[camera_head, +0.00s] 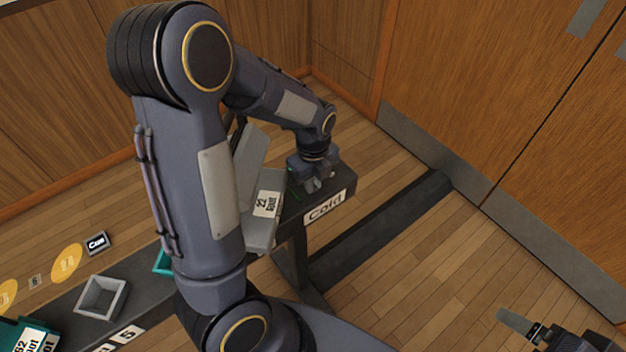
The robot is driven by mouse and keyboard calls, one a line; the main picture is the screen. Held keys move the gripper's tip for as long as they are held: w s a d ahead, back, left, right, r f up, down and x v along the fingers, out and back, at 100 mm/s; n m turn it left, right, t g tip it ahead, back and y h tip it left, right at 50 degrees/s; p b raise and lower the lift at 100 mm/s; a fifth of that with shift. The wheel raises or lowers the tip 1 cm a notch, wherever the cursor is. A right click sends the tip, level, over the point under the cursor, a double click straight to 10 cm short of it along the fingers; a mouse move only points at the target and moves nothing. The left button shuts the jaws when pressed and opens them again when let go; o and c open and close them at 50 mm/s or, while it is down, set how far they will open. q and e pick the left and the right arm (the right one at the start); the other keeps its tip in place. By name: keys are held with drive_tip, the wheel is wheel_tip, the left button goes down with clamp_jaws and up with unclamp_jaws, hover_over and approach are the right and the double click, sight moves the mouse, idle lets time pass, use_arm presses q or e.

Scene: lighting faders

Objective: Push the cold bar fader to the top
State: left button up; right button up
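A dark desk end with a white label reading "Cold" (325,207) on its front edge is right of the middle. My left gripper (317,184) points down onto the desk top just behind this label. The gripper hides what lies under its fingers, so I cannot see the cold fader's knob or whether I touch it. A little green shows on the desk top left of the fingers. The finger gap is too small to judge. My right gripper (520,325) is at the bottom right, over the floor and away from the desk; its opening is unclear.
A grey open tray (101,297), a "Cue" block (96,243) and yellow discs (66,263) are at the left. My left arm hides the desk's middle. Bare floor lies to the right.

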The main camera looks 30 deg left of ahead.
use_arm(q)
clamp_jaws()
drive_tip(key=w+a, duration=0.1)
drive_tip(key=a, duration=0.1)
drive_tip(key=w+a, duration=0.1)
drive_tip(key=a, duration=0.1)
drive_tip(key=w+a, duration=0.1)
drive_tip(key=a, duration=0.2)
drive_tip(key=o, duration=0.6)
unclamp_jaws()
drive_tip(key=shift+o, duration=0.3)
wheel_tip(320, 180, up, 8)
drive_tip(key=shift+p, duration=0.4)
drive_tip(key=shift+f, duration=0.1)
